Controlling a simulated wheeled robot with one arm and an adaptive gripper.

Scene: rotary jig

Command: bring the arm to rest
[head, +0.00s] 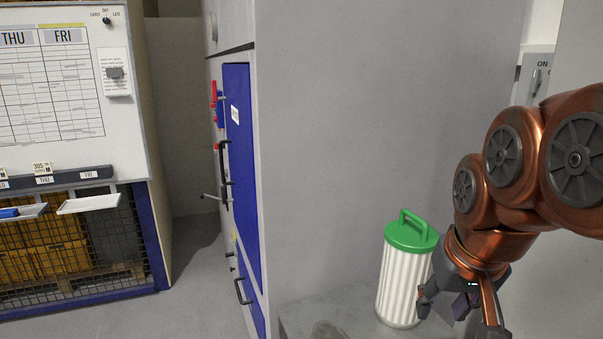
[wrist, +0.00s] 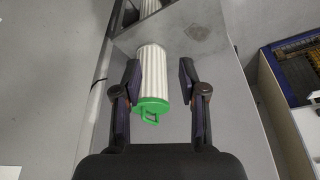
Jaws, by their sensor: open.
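My gripper (head: 462,308) hangs from the copper-coloured arm at the lower right of the head view. It is open, with its two fingers apart and nothing held between them. In the wrist view my gripper (wrist: 160,92) shows both dark fingers spread, with a white ribbed canister beyond and between them in the picture. This canister (head: 398,285) has a green lid with a handle (head: 411,235) and stands upright on a grey surface, just left of my gripper. The canister also shows in the wrist view (wrist: 153,72).
A grey cabinet with a blue door (head: 238,150) and black handles stands left of centre. A white calendar board (head: 60,85) is at the far left above a mesh-fronted cage (head: 110,245). A switch panel (head: 537,78) is on the right. Floor between cage and cabinet is clear.

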